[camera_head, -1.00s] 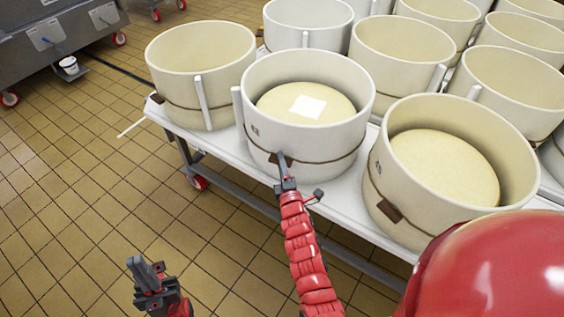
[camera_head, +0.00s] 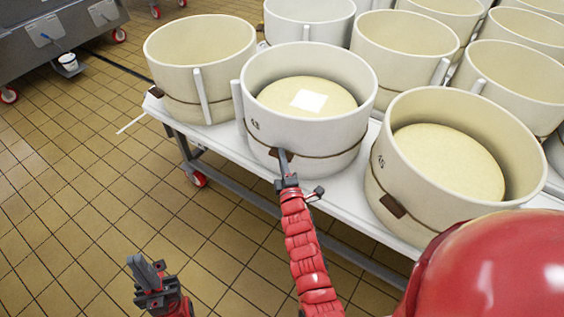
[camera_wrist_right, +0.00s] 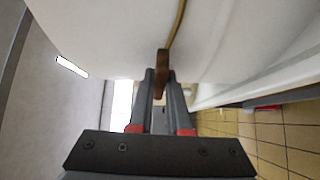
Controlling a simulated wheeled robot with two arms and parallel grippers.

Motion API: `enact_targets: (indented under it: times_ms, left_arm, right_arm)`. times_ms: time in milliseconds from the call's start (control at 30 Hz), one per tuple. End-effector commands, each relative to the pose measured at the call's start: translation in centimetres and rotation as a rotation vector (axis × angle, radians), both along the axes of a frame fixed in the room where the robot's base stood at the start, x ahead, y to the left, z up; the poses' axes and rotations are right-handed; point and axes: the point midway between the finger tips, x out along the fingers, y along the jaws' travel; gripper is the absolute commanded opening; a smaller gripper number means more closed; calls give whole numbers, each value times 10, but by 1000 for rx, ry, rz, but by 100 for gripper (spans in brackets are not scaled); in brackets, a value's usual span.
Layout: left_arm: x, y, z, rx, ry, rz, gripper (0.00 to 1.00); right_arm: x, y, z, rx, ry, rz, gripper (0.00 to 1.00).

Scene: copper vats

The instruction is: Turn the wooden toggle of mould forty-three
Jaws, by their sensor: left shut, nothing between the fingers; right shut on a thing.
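Mould forty-three (camera_head: 318,135) is the white round mould in the middle of the front row, with a small dark number on its wall. It holds a pale cheese (camera_head: 330,92) with a white square sheet (camera_head: 309,100) on top. A cord runs round its lower wall to the brown wooden toggle (camera_head: 275,153). My right gripper (camera_head: 283,156) is shut on this toggle at the mould's front. In the right wrist view the toggle (camera_wrist_right: 162,68) stands between the fingertips against the white wall. My left gripper (camera_head: 142,268) is shut and empty, low over the floor at the left.
A neighbouring mould (camera_head: 385,180) with a cheese and its own brown toggle (camera_head: 393,206) stands close on the right. An empty mould (camera_head: 172,75) stands on the left. All stand on a white wheeled table (camera_head: 225,135). The tiled floor (camera_head: 90,190) at the left is clear.

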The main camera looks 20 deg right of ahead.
Motion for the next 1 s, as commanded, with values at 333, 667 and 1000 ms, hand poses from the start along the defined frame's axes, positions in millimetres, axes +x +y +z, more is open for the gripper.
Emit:
enact_targets:
  times_ms: [333,667,1000]
  left_arm:
    - [0,0,-80,0,0,0,0]
    - [0,0,-136,0,0,0,0]
    - [0,0,-176,0,0,0,0]
  right_arm:
    - [1,0,-16,224,-189,0,0]
    - [2,1,-16,466,-387,-2,0]
    - [4,3,-14,714,-596,-1,0]
